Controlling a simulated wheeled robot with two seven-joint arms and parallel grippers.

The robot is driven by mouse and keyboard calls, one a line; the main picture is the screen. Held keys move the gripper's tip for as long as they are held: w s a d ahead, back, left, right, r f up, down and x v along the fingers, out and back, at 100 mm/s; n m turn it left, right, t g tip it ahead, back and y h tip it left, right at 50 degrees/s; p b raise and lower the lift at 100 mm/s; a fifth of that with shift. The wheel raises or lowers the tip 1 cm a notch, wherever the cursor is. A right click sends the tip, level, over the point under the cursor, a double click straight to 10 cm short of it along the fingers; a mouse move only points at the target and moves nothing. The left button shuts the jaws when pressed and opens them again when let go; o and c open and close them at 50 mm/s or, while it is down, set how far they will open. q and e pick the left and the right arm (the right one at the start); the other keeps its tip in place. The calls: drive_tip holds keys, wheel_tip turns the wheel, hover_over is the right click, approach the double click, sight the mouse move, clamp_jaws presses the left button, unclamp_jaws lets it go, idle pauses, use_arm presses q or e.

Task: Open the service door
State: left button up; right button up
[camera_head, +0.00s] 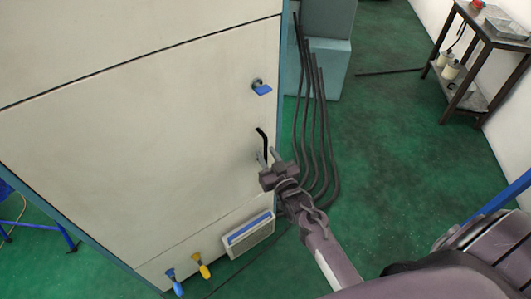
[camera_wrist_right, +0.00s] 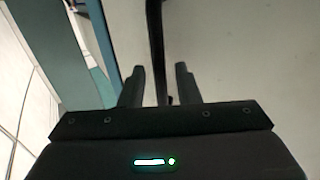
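The service door appears to be the cream front panel (camera_head: 150,130) of a large cabinet with blue-green edges, and it looks closed. A black bar handle (camera_head: 263,143) stands upright near its right edge. My right gripper (camera_head: 268,156) is at the handle's lower part. In the right wrist view, its two fingers (camera_wrist_right: 159,83) are apart, with the black handle (camera_wrist_right: 155,35) running down between them and a gap on each side. A blue latch (camera_head: 262,88) sits on the panel above the handle. My left gripper is out of view.
Black hoses (camera_head: 318,130) hang to the floor just right of the cabinet. A vented box (camera_head: 248,236) and a blue and a yellow lever (camera_head: 201,266) are low on the front. A dark metal table (camera_head: 480,40) stands at upper right. Green floor between is mostly clear.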

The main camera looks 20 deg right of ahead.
drive_tip(key=shift+w, duration=0.85)
clamp_jaws()
